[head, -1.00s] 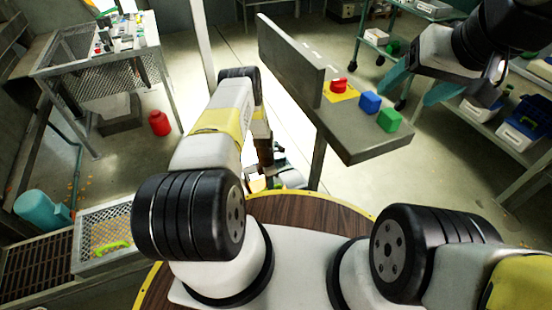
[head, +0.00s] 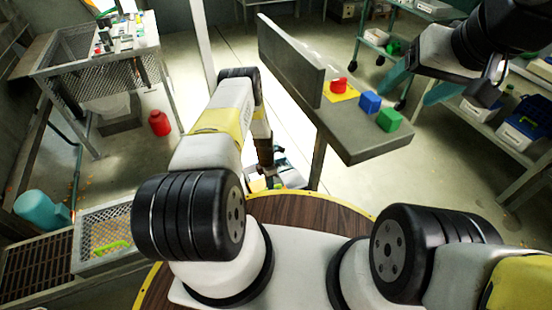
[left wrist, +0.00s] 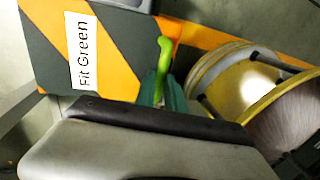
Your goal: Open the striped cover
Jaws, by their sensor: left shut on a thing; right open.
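The striped cover (left wrist: 48,50), dark grey with orange diagonal stripes and a white "Fit Green" label (left wrist: 83,50), fills the upper left of the left wrist view. A bright green handle (left wrist: 164,55) stands at its right part. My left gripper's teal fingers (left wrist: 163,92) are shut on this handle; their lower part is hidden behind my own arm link. In the head view, my left arm hides most of the cover and the handle. My right gripper (head: 418,88) is open and empty at the upper right, above the floor beside the grey table.
Shelves stand at the right. A mesh table (head: 95,72) stands at the upper left, near a red canister (head: 159,123).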

